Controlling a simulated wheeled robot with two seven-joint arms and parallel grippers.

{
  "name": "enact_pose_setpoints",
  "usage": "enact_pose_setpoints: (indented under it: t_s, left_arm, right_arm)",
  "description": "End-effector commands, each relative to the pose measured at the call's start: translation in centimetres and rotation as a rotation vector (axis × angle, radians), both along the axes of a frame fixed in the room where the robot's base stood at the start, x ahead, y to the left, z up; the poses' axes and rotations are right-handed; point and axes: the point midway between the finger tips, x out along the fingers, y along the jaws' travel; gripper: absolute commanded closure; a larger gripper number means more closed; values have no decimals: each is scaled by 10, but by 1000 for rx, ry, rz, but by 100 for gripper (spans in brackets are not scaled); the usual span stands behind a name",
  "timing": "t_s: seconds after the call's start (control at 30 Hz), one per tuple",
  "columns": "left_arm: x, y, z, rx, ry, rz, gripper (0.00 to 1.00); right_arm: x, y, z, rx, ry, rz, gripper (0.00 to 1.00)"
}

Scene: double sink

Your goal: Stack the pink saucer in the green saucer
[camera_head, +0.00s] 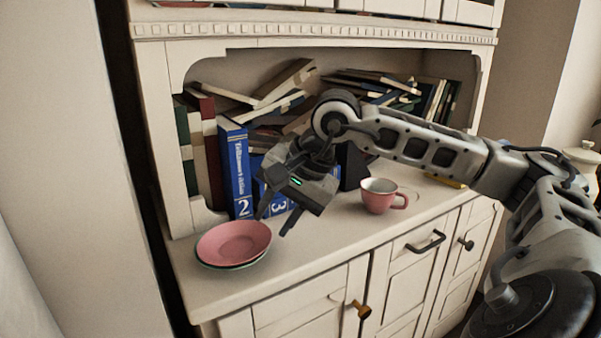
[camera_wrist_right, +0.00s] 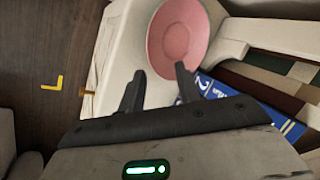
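The pink saucer (camera_head: 234,242) lies at the left end of the cabinet's counter, on top of the green saucer (camera_head: 232,266). Only a thin dark green edge of the lower saucer shows beneath it. The pink saucer also shows in the right wrist view (camera_wrist_right: 178,38), where the green one is hidden. My right gripper (camera_head: 274,224) is open and empty, just right of the saucers and above the counter, apart from them. Its two spread fingers (camera_wrist_right: 160,86) show in the right wrist view with nothing between them. My left gripper is not in view.
A pink cup (camera_head: 380,196) stands on the counter to the right. Blue binders (camera_head: 238,170) and several books fill the shelf behind. The counter (camera_head: 300,258) is bare in front of the gripper. Its left end lies close to the saucers.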

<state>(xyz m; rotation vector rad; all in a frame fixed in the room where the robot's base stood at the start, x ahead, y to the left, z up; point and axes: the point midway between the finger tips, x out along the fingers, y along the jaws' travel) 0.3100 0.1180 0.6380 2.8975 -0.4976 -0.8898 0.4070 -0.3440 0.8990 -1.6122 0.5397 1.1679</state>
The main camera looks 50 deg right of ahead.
Motion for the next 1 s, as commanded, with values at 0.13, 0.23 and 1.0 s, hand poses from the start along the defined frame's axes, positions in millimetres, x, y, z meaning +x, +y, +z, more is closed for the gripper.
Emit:
enact_pose_setpoints:
  t_s: [0.13,0.23,1.0]
  left_arm:
    - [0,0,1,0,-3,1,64]
    - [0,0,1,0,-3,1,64]
    - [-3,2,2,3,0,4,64]
  right_arm:
    - [-17,-9,35,-5,-2,-4,66]
    - [-27,-13,56,-6,-3,-3,66]
    - [-50,-23,103,0,2,0,66]
